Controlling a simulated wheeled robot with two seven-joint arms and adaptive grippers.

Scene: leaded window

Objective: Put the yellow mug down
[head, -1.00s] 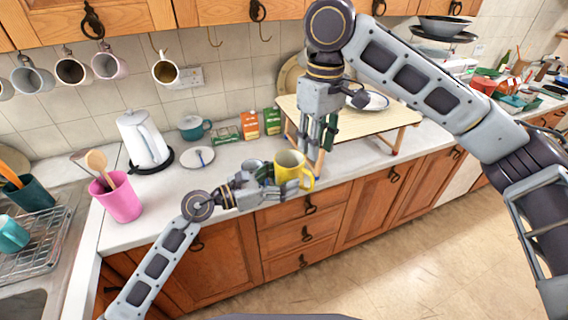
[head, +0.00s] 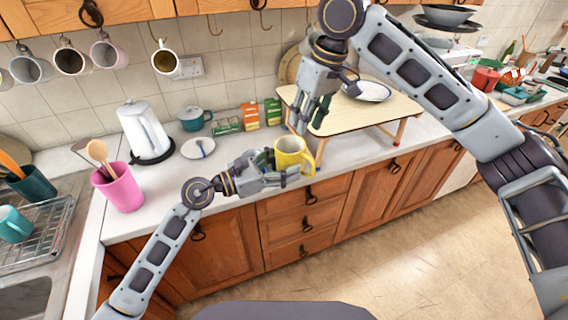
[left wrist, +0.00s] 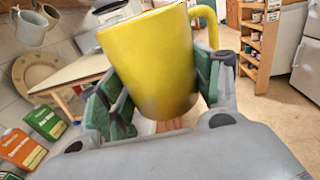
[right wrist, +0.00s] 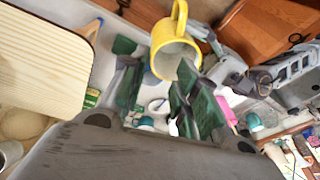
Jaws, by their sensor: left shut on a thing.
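The yellow mug (head: 288,157) is upright by the counter's front edge in the head view, its handle to the right. My left gripper (head: 284,175) is shut on it from the left. In the left wrist view the mug (left wrist: 153,65) fills the space between the green-padded fingers. I cannot tell whether its base touches anything. My right gripper (head: 310,116) is open and empty, above and behind the mug near the wooden stand. In the right wrist view the mug (right wrist: 173,55) shows beyond the parted fingers, not held.
The white counter (head: 240,160) has a low wooden stand (head: 350,112) bearing a plate at the right. A pink pot (head: 120,190) with spoons is at left.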

